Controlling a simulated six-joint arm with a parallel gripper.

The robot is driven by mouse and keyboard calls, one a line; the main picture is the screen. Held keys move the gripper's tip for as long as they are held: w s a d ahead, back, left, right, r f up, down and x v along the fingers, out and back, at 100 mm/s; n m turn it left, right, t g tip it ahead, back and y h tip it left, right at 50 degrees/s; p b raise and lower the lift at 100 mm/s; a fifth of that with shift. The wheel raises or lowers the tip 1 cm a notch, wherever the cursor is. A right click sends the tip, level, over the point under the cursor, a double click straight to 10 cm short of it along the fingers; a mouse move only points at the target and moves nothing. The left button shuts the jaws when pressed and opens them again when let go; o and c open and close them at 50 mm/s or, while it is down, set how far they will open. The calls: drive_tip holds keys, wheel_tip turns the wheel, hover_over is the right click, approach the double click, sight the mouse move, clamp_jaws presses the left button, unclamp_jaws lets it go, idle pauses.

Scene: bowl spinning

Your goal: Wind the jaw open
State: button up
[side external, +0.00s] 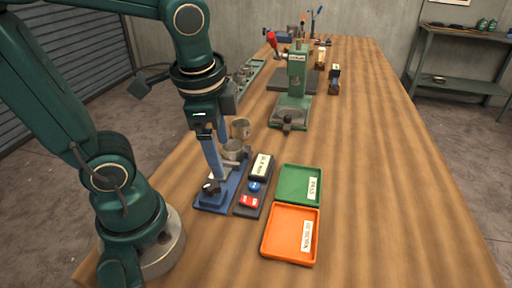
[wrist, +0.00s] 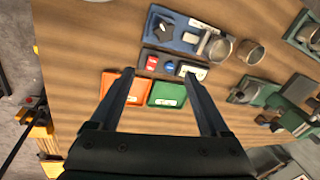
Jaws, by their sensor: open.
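A small blue fixture (side external: 227,194) sits on the wooden table. It carries a dark knob or handle (side external: 210,188) at its near end and a metal bowl (side external: 234,150) at its far end. In the wrist view the same fixture (wrist: 186,42) shows near the top, with the dark handle (wrist: 164,28), a pale jaw-like bar (wrist: 203,43) and the bowl (wrist: 220,48). How far the jaw stands open is too small to tell. My gripper (side external: 213,172) points down over the fixture and partly hides it. In the wrist view my gripper (wrist: 158,74) is open and empty.
A dark panel with a red button (side external: 249,201), a blue button (side external: 254,187) and a display (side external: 263,165) lies right of the fixture. A green tray (side external: 284,196) and an orange tray (side external: 277,248) lie beyond. A second metal cup (side external: 240,128) and a green press (side external: 295,90) stand behind.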

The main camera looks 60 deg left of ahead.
sight(213, 184)
drive_tip(key=shift+s+a+f+m+g+y, duration=0.1)
drive_tip(key=shift+a+f+m+g+y, duration=0.2)
drive_tip(key=shift+a+f+m+g, duration=0.95)
drive_tip(key=shift+w+d+f+g+y, duration=0.1)
drive_tip(key=shift+f+g+y, duration=0.25)
drive_tip(key=shift+f, duration=1.85)
drive_tip(key=shift+s+a+f+m+g+y, duration=0.1)
drive_tip(key=shift+a+f+m+g+y, duration=0.15)
drive_tip(key=shift+a+f+m+g, duration=1)
drive_tip(key=shift+d+f+n+t, duration=0.45)
drive_tip(key=shift+d+n, duration=0.15)
clamp_jaws()
